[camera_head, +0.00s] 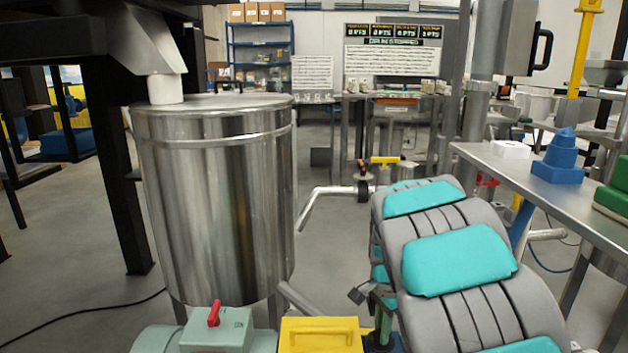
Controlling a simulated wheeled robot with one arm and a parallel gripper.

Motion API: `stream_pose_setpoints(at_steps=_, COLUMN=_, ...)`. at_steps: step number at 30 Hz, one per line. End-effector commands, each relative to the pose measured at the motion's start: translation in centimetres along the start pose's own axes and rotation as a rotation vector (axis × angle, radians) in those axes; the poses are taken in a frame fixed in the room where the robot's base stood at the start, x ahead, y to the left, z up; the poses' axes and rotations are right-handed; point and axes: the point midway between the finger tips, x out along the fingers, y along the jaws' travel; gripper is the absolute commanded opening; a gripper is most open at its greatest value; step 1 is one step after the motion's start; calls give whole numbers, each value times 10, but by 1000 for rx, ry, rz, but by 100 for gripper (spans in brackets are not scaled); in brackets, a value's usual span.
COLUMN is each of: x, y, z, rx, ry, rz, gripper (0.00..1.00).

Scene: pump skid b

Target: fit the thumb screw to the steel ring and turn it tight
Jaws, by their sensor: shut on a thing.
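My arm (458,258), grey with teal pads, runs from the lower right up toward the middle of the head view. My gripper does not show; the far end of the arm is turned away from the camera. I cannot make out the thumb screw or the steel ring. Whether either is hidden behind my arm, I cannot tell.
A large steel tank (215,205) stands at the left. A pipe (325,194) with a yellow-handled valve (385,160) lies beyond my arm. A pump with a red lever (214,314) and a yellow box (320,337) are in front. A steel bench (560,198) stands right.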

Motion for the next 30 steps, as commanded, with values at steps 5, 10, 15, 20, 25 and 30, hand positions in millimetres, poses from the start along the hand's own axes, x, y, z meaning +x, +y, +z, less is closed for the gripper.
stream_pose_setpoints(at_steps=5, x=2, y=2, z=0, rx=77, ry=-3, rz=8, gripper=0)
stream_pose_setpoints(at_steps=10, x=2, y=2, z=0, rx=146, ry=-1, rz=7, gripper=0)
stream_pose_setpoints(at_steps=15, x=1, y=2, z=0, rx=212, ry=0, rz=6, gripper=0)
stream_pose_setpoints(at_steps=20, x=1, y=1, z=0, rx=271, ry=-1, rz=4, gripper=0)
stream_pose_setpoints(at_steps=25, x=1, y=1, z=0, rx=333, ry=0, rz=4, gripper=0)
stream_pose_setpoints(at_steps=30, x=1, y=1, z=0, rx=389, ry=0, rz=4, gripper=0)
